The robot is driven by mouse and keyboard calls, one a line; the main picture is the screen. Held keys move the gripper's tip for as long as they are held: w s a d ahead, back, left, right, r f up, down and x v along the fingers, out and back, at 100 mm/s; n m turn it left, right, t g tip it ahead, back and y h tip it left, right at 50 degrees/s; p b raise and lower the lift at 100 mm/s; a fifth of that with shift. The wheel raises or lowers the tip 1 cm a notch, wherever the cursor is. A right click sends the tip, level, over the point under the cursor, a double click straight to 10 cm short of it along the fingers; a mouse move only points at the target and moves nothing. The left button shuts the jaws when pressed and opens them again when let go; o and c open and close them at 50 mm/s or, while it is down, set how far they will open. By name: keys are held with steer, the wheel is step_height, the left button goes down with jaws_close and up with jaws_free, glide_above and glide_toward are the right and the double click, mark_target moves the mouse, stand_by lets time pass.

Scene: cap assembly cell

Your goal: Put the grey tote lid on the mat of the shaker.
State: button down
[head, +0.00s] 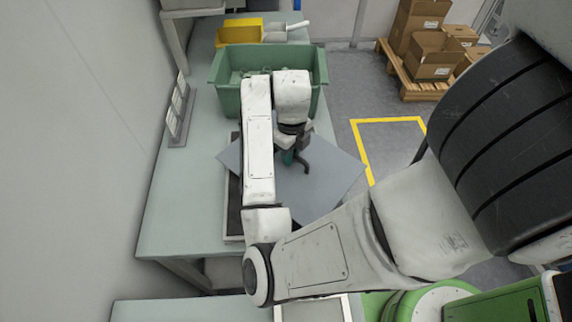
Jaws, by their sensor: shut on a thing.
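The grey tote lid (335,184) is a flat blue-grey sheet in the head view. My gripper (296,163) is over its middle and is shut on it; my arm hides part of the lid and the exact grip. The lid is turned at an angle to the bench, and its right corner reaches out past the bench edge over the floor. The shaker's dark mat (234,206) shows as a strip with a pale rim to the left of my arm. The lid and arm cover the rest of it. I cannot tell whether the lid touches the mat.
A green tote (228,98) stands behind the lid on the bench (180,215). A yellow bin (241,31) and a scoop (286,30) are farther back. A grey rack (178,112) stands by the left wall. Boxes on a pallet (408,80) are at back right.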

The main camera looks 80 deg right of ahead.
steer(key=shift+w+f, duration=0.3)
steer(key=shift+w+a+f, duration=0.1)
steer(key=shift+w+f, duration=0.05)
steer(key=shift+f, duration=0.8)
steer(key=shift+w+a+f, duration=0.1)
steer(key=shift+w+f, duration=0.05)
steer(key=shift+f, duration=0.75)
steer(key=shift+f, duration=0.2)
steer(key=c, duration=1.1)
jaws_free()
steer(key=shift+d, duration=0.1)
steer(key=shift+o, duration=0.2)
steer(key=shift+r, duration=0.2)
